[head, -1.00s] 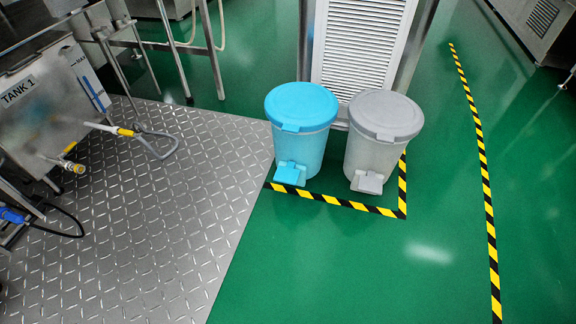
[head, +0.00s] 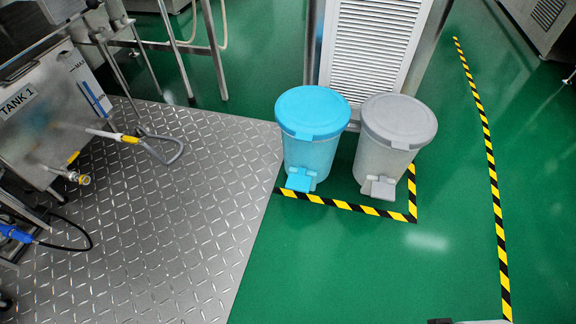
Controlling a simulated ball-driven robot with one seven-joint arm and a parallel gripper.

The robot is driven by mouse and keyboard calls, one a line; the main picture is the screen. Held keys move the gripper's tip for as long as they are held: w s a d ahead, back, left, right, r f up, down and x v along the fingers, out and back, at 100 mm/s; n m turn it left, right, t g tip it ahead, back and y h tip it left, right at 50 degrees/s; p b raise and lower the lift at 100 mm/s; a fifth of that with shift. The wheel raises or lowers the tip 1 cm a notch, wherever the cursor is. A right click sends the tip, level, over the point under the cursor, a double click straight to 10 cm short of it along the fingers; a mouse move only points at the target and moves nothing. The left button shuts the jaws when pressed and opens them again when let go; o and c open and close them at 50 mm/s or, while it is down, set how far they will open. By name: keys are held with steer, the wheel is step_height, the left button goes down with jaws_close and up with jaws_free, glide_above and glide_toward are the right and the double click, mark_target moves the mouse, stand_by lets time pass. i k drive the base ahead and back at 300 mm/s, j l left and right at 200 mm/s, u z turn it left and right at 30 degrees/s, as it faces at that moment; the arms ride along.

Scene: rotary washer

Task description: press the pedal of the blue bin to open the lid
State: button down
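The blue bin (head: 312,155) stands upright on the green floor near the middle of the head view. Its round blue lid (head: 313,109) is closed. Its pedal (head: 300,179) sticks out at the front of its base, toward me, and nothing touches it. A small dark and light grey piece at the bottom edge, right of centre, may be part of my own arm; I cannot tell whether it belongs to the gripper. No gripper fingers can be made out.
A grey bin (head: 385,157) with a closed lid stands close on the right. Yellow-black tape (head: 350,206) marks the floor in front of the bins. A louvred panel (head: 372,45) is behind. The floor in front is clear.

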mark_target(300, 182)
steer(key=i+j, duration=0.65)
steer(key=j, duration=0.2)
steer(key=i+j, duration=0.65)
steer(key=j, duration=0.15)
